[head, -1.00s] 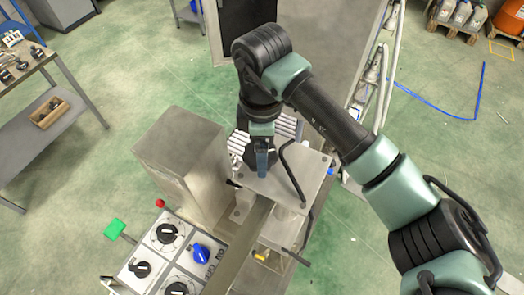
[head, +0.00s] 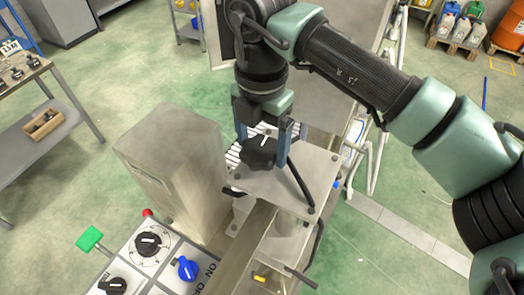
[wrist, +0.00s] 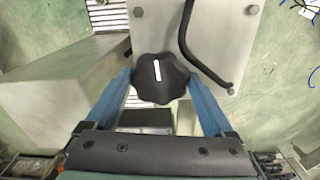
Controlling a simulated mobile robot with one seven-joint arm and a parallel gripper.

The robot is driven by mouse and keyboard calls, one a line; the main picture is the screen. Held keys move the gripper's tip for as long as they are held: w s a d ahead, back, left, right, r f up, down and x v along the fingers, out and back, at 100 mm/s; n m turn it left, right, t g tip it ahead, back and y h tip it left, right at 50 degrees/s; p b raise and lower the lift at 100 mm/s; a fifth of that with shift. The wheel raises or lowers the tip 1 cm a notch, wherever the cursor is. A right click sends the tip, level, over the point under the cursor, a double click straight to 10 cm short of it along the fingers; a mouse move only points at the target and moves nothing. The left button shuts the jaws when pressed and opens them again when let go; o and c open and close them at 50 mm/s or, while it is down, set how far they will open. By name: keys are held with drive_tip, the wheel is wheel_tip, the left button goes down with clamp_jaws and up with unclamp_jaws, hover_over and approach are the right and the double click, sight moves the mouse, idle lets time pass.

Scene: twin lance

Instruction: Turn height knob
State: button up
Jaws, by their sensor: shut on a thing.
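The height knob (head: 258,152) is black and lobed with a white pointer line, on top of a grey metal plate. In the wrist view the knob (wrist: 160,78) is at the middle, its white line close to upright in the picture. My gripper (head: 264,160) points down over the plate, with one blue finger on each side of the knob. In the wrist view my gripper (wrist: 162,90) is shut on the knob, its fingertips at the knob's left and right sides. The contact at the far sides of the lobes is partly hidden.
A bent black lever (wrist: 195,50) rises from the plate (head: 310,180) close beside the knob. A tall grey box (head: 180,170) stands to the left. A panel (head: 155,262) with black knobs and a blue knob (head: 186,268) is at lower left.

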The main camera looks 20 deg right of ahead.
drive_tip(key=n+b, duration=0.4)
drive_tip(key=n, duration=0.1)
drive_tip(key=shift+w+a+f+n, duration=0.1)
drive_tip(key=shift+n, duration=0.2)
drive_tip(key=n+b, duration=0.2)
drive_tip(key=n, duration=0.3)
drive_tip(key=shift+n, duration=0.3)
drive_tip(key=n+b, duration=0.1)
drive_tip(key=n, duration=0.4)
drive_tip(key=shift+a, duration=0.15)
drive_tip(key=n, duration=0.6)
drive_tip(key=shift+r+n, duration=0.2)
drive_tip(key=shift+n, duration=0.1)
drive_tip(key=n, duration=0.5)
drive_tip(key=shift+a+n, duration=0.1)
drive_tip(key=shift+n, duration=0.2)
drive_tip(key=n, duration=1.1)
drive_tip(key=shift+s+n+p, duration=0.25)
drive_tip(key=shift+n+p, duration=0.05)
drive_tip(key=shift+p, duration=0.1)
drive_tip(key=n, duration=0.5)
drive_tip(key=shift+n, duration=0.4)
